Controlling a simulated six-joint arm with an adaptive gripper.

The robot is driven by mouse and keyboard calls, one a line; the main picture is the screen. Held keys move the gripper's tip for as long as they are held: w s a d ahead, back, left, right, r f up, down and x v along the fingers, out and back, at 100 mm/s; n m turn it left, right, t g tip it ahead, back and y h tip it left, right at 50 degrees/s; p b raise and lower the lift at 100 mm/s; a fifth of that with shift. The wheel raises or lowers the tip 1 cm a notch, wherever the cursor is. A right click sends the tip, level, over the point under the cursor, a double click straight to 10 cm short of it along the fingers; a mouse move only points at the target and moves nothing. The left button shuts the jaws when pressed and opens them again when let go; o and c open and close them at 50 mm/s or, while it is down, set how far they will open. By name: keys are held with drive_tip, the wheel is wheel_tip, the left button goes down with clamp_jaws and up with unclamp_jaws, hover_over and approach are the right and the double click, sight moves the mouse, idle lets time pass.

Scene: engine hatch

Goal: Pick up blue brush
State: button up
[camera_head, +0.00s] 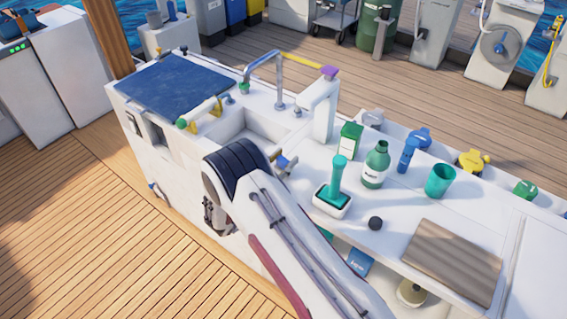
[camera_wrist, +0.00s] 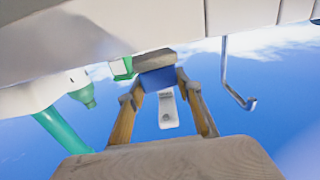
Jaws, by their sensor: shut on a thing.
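In the wrist view my gripper (camera_wrist: 160,82) has its two tan fingers closed on a blue block with a grey-tan face, which I take to be the blue brush (camera_wrist: 158,79). The view appears upside down, with the white surface along the top. In the head view a small part of the blue brush (camera_head: 291,166) shows beside my arm, near the sink's right edge. My arm hides most of the gripper there. I cannot tell whether the brush touches the counter.
A teal-handled brush in a white holder (camera_head: 332,198), a green box (camera_head: 350,140), a green bottle (camera_head: 375,165) and a teal cup (camera_head: 440,180) stand on the white counter to the right. A tap (camera_head: 279,85) and white post (camera_head: 320,108) rise by the sink (camera_head: 235,133).

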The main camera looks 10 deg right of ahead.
sight(283, 159)
drive_tip(key=shift+r, duration=4.15)
drive_tip(key=shift+r, duration=0.15)
